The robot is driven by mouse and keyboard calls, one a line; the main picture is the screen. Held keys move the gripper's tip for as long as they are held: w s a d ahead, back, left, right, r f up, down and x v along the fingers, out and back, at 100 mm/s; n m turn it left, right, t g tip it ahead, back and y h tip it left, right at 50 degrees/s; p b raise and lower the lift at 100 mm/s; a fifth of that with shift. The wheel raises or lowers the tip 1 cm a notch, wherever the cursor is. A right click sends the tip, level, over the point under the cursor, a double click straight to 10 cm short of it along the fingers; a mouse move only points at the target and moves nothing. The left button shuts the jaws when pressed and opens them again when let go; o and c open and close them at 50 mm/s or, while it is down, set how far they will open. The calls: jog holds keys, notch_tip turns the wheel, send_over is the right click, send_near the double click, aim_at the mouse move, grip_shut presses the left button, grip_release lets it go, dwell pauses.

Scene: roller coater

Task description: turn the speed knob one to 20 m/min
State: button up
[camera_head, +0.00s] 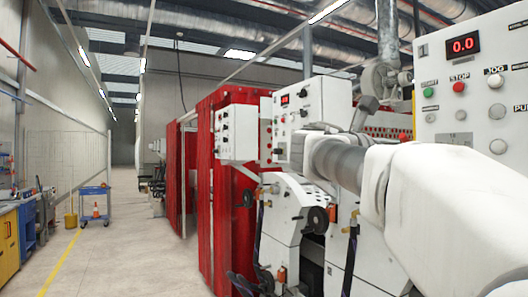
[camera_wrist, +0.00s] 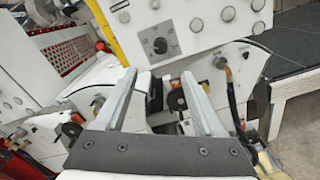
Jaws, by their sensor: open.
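A white control panel (camera_head: 455,70) marked 1 stands at the right in the head view. Its red display (camera_head: 463,46) reads 0.0. In the wrist view, a dark round knob (camera_wrist: 160,45) with markings around it sits on a white panel face (camera_wrist: 185,38). I cannot read its markings or tell whether it is speed knob one. My gripper (camera_wrist: 158,78) is open and empty, its two fingers pointing towards the machine below this knob, apart from it as far as I can tell. In the head view my arm hides the lower part of the panel.
The panel also bears a green START button (camera_head: 428,92), a red STOP button (camera_head: 459,87) and a JOG button (camera_head: 496,81). A second machine unit with a small display (camera_head: 285,99) and red curtains (camera_head: 219,180) stand further back.

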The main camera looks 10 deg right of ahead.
jog(key=p+x, duration=0.3)
jog(key=x, duration=1.4)
jog(key=shift+f, duration=0.2)
grip_shut()
